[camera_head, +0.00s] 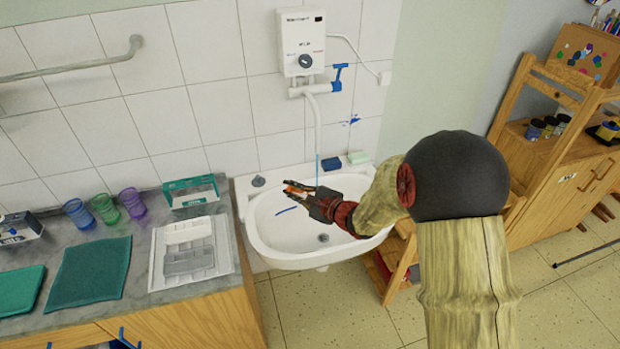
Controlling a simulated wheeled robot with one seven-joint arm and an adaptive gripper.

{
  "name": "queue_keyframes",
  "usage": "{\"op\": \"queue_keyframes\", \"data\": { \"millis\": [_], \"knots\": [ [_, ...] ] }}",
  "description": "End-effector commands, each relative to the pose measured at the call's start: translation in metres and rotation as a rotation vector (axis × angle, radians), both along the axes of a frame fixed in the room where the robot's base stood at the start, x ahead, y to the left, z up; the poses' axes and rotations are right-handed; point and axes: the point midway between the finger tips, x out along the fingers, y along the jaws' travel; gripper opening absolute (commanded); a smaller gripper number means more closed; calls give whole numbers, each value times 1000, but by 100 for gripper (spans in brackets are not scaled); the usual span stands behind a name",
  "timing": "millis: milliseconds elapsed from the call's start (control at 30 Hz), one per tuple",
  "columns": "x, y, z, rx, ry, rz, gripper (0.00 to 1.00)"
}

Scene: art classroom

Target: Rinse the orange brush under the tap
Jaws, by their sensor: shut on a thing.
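My gripper (297,194) is over the white sink (262,235), reaching in from the right, and is shut on the orange brush (296,188). Only a small orange part of the brush shows between the dark fingers. The tap's white spout (315,115) hangs down from the wall heater, with a blue handle (338,76) at its upper right. A thin bluish stream (318,168) runs down below the spout, close to the gripper. I cannot tell whether it touches the brush. A blue streak (287,210) shows in the basin near the gripper.
A dark blue block (331,164) and a pale green block (358,157) sit on the sink's back rim. Left of the sink, a counter (140,305) holds coloured cups (104,208), a white tray (222,240) and green cloths (90,272). A wooden shelf (540,175) stands right.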

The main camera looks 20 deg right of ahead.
Motion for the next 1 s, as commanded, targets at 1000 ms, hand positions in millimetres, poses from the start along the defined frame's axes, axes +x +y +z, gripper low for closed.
{"op": "queue_keyframes", "data": {
  "millis": [1000],
  "knots": [
    [-39,40,37,0,0,0,0]
  ]
}}
